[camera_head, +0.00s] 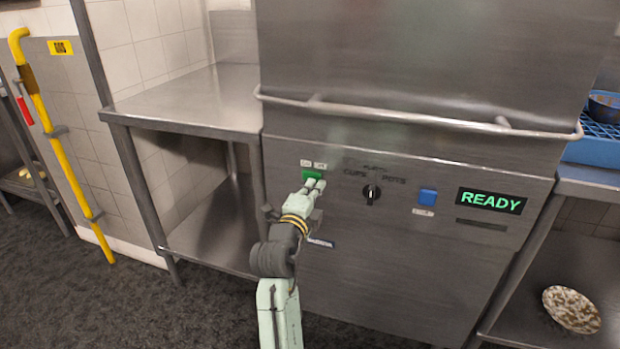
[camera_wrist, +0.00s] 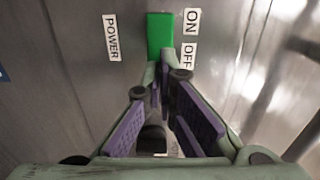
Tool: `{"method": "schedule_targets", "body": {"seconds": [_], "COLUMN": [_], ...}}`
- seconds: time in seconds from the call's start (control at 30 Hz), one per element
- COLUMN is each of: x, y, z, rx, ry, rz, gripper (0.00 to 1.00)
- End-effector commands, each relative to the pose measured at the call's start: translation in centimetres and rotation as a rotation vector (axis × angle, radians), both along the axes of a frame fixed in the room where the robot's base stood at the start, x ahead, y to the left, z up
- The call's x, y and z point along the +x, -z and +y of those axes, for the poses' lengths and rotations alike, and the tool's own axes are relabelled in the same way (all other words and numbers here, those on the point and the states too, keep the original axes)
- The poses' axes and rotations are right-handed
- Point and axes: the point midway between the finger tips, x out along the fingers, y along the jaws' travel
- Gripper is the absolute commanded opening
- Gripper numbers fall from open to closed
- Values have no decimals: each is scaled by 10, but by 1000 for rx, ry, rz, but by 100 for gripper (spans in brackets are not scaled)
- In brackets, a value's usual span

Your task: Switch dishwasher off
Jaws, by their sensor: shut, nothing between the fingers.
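The dishwasher (camera_head: 400,265) is a large steel machine with a control panel on its front. A green power switch (camera_head: 312,174) sits at the panel's upper left, beside small labels. In the wrist view the green switch (camera_wrist: 160,35) lies between a POWER label (camera_wrist: 111,37) and the ON and OFF labels (camera_wrist: 191,38). A display (camera_head: 491,201) reads READY in green. My gripper (camera_head: 315,185) is shut and empty, its fingertips at the lower end of the switch. I cannot tell whether they touch it. The fingertips (camera_wrist: 165,58) hide the switch's lower end.
A black knob (camera_head: 371,193) and a blue button (camera_head: 428,197) sit right of the switch. A steel handle bar (camera_head: 400,116) juts out above the panel. A steel table (camera_head: 185,100) stands left, and a blue rack (camera_head: 595,150) is at right. A plate (camera_head: 571,310) lies lower right.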

Motion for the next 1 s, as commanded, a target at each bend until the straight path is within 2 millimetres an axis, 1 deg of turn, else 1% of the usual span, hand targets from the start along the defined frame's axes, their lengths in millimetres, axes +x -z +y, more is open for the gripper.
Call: {"method": "schedule_targets", "body": {"seconds": [0.27,1.0], "x": [1,12], "y": [0,1], "z": [0,-4], "rx": [0,0], "ry": [0,0], "rz": [0,1], "gripper": [0,0]}}
